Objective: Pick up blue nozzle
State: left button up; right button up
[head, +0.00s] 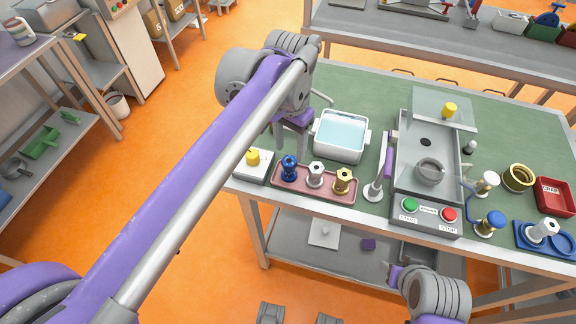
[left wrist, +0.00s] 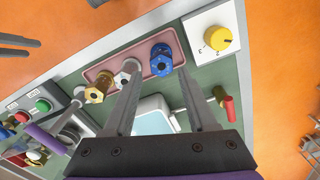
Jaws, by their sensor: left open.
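The blue nozzle (head: 289,168) stands upright at the left end of a pink tray (head: 318,196), beside a silver nozzle (head: 315,175) and a brass nozzle (head: 343,181). My left gripper (head: 291,148) is open and empty just behind and above the blue nozzle. In the left wrist view the blue nozzle (left wrist: 161,59) shows beyond and between the open fingertips (left wrist: 158,70), apart from both; the silver nozzle lies near one finger. My right gripper (head: 396,275) is low at the table's front, partly seen, and its opening is unclear.
A white basin of water (head: 341,137) stands behind the tray. A white box with a yellow knob (head: 253,158) is to its left. A lever (head: 388,155) and a machine with green and red buttons (head: 428,213) stand to its right. The green tabletop's back is mostly clear.

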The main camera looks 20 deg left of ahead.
aim_at(290, 160)
pick_arm(q)
jog(key=f, duration=0.7)
jog(key=shift+w+f, duration=0.1)
jog(key=shift+w, duration=0.1)
grip_shut()
